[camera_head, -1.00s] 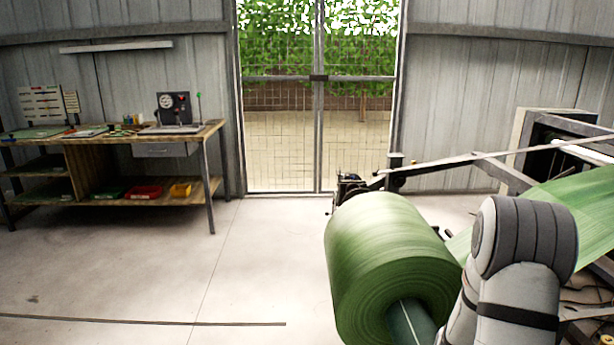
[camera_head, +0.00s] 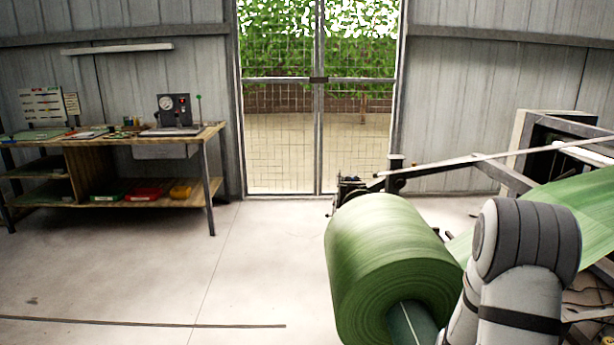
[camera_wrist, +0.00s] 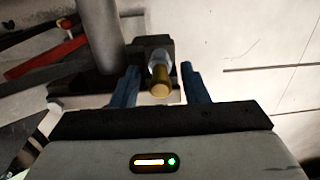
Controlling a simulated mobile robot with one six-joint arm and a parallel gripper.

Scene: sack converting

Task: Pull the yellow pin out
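The yellow pin (camera_wrist: 161,84) shows in the wrist view as a brass-yellow, round-ended piece, set in a pale collar on a dark block (camera_wrist: 150,45). My gripper (camera_wrist: 157,72) has its two blue fingers apart, one on each side of the pin. In the head view neither the pin nor my gripper can be seen; only part of my arm shows at the lower right.
A large green roll (camera_head: 385,255) on a shaft stands beside my arm, with green sheet running to a machine frame (camera_head: 510,175). In the wrist view a grey post (camera_wrist: 100,35) rises close by the block. A workbench (camera_head: 120,140) stands far left; the floor between is open.

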